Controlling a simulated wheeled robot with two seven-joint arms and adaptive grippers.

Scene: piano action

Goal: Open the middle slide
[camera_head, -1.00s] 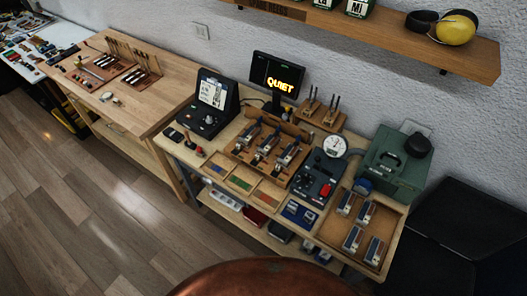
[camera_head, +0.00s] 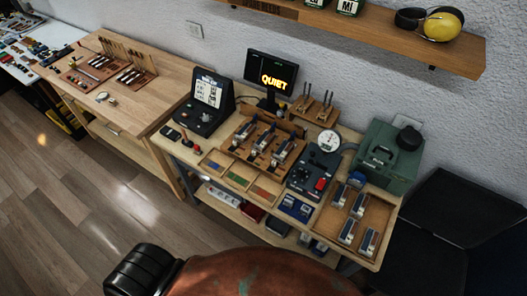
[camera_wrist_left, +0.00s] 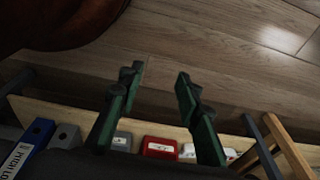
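Three similar grey-and-dark slide mechanisms stand side by side in a wooden rack (camera_head: 235,143) on the bench; the middle one (camera_head: 262,140) has one neighbour at its left and one at its right. How far each slide is open is too small to tell. My left gripper (camera_wrist_left: 159,75) shows in the left wrist view with its two green fingers spread apart and nothing between them. It is over the floor and the bench's lower shelf, apart from the rack. My right gripper is not in view.
A tray (camera_head: 322,228) with several similar parts lies at the bench's right. Three coloured bins (camera_head: 239,178) line the front edge. A monitor (camera_head: 270,75), a dial gauge (camera_head: 329,140) and a green case (camera_head: 388,160) stand around the rack. The floor in front is clear.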

